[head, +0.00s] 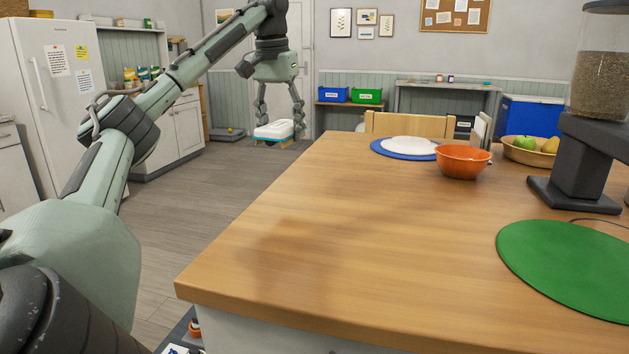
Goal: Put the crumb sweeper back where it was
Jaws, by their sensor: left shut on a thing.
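The crumb sweeper (274,130) looks like a white and teal block. It shows beyond the far left edge of the wooden table, in front of the door. My left gripper (281,122) points straight down with one finger at each side and is shut on it. Tan parts show under the sweeper; I cannot tell whether they belong to it or to something behind. My right gripper is not in view.
The wooden table (300,225) holds a blue plate (385,152) with a white one, an orange bowl (462,162), a fruit bowl (530,152), a green mat (570,265) and a dark feeder (575,165). The table's left half is clear.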

